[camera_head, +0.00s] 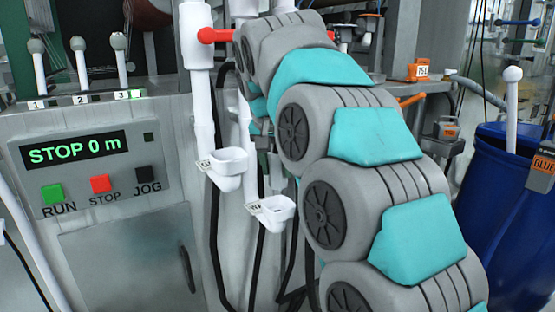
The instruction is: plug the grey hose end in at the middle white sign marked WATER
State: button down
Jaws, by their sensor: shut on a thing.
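My grey and teal arm rises from the bottom right, bends over at the top and comes down behind its own links. The small part of my gripper (264,132) that shows is in front of the white pipes. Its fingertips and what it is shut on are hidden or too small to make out. Two white cups with small white signs hang there: the left sign (204,164) and a lower sign (254,207). Their lettering is too small to read, so I cannot tell which says WATER. I cannot make out the grey hose end.
A control panel (90,160) reading STOP 0 m is at the left, below several white levers. A red valve handle (216,35) sticks out at the top. Black hoses (216,240) hang below the cups. A blue barrel (500,190) stands at the right.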

aim_at(275, 190)
jog(key=shift+d+f+b, duration=0.1)
jog(key=shift+f+b, duration=1.9)
jog(key=shift+f, duration=1.6)
jog(key=shift+c, duration=1.3)
grip_release()
jog(key=shift+s+a, duration=0.1)
jog(key=shift+a, duration=0.1)
